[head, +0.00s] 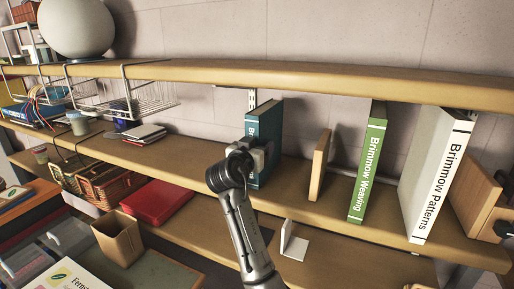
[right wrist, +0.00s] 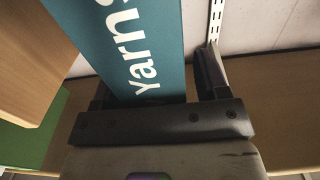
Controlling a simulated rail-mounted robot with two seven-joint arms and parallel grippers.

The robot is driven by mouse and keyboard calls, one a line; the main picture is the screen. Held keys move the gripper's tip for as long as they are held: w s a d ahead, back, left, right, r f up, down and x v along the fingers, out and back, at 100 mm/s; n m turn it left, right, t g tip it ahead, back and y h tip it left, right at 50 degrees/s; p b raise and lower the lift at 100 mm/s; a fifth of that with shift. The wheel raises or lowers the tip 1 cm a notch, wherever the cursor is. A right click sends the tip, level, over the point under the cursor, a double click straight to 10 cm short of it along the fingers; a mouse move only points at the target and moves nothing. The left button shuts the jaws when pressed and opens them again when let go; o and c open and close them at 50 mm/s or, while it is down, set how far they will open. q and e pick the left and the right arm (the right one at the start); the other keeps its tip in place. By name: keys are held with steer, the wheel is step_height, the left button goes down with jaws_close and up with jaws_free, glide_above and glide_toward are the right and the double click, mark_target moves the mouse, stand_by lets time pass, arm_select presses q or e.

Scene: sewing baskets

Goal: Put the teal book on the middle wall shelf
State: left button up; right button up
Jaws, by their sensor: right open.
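The teal book (head: 271,112) stands upright on the middle wall shelf (head: 300,208), below the upper board, and its foot looks to rest on the wood. My right gripper (head: 262,152) is at the front of its spine and hides part of the lettering. In the right wrist view the teal book (right wrist: 150,45), lettered "yarns", stands between the two fingers of my right gripper (right wrist: 155,84). The fingers are open, with a gap beside the right finger. My left gripper is out of view.
A wooden divider (head: 320,165), a green book (head: 369,160) and a white book (head: 435,175) stand to the right on the same shelf. Wire baskets (head: 150,98) and notebooks (head: 145,133) are to the left. The upper shelf (head: 300,77) passes close overhead.

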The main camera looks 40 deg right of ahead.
steer(key=b+v, duration=0.4)
steer(key=v, duration=0.8)
steer(key=s+f+n+y, duration=0.3)
steer(key=f, duration=0.8)
steer(key=s+a+f+n+y, duration=0.1)
steer(key=s+f+n+y, duration=0.15)
steer(key=f, duration=0.95)
steer(key=s+f+n+y, duration=0.2)
steer(key=s+f+n, duration=0.15)
steer(key=f, duration=0.75)
steer(key=s+a+f+n+y, duration=0.2)
steer(key=s+a+f+y, duration=0.15)
steer(key=s+f, duration=0.9)
steer(key=s+a+f+n+g+y, duration=0.2)
steer(key=s, duration=0.7)
steer(key=s+a+f+n+g+y, duration=0.1)
steer(key=s+a+f+g+y, duration=0.1)
steer(key=s, duration=0.7)
steer(key=shift+a+f+n+y, duration=0.15)
steer(key=shift+a+n+y, duration=0.25)
steer(key=shift+a+y, duration=0.35)
steer(key=shift+s, duration=0.1)
steer(key=shift+c, duration=0.4)
